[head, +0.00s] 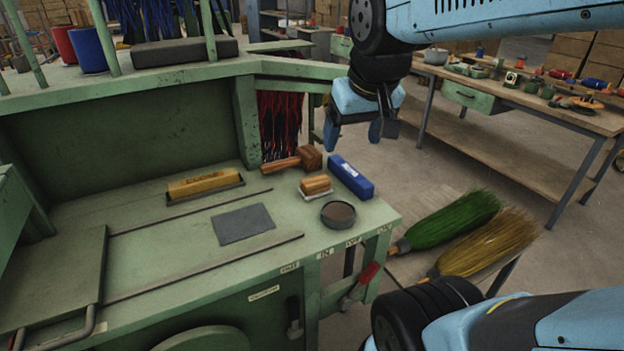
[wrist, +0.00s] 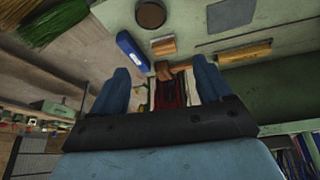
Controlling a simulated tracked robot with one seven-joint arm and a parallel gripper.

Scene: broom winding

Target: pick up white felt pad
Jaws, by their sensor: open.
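A small wooden block (head: 315,184) sits on the green bench with a thin white layer under it, which looks like the white felt pad (head: 319,195). Only the pad's pale edge shows below the wood. The block also appears in the wrist view (wrist: 163,46), where the pad is hard to make out. My gripper (head: 353,134) is open and empty, above and beyond the bench's right end. Its two blue fingers frame the wrist view (wrist: 162,82), with the block ahead between them in the picture.
Close around the block are a blue box (head: 351,177), a wooden mallet (head: 308,158) and a round dark dish (head: 338,214). A grey plate (head: 243,223) and a yellow block (head: 203,183) lie further left. Green (head: 452,219) and straw (head: 487,242) broom heads lie beyond the bench's right end.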

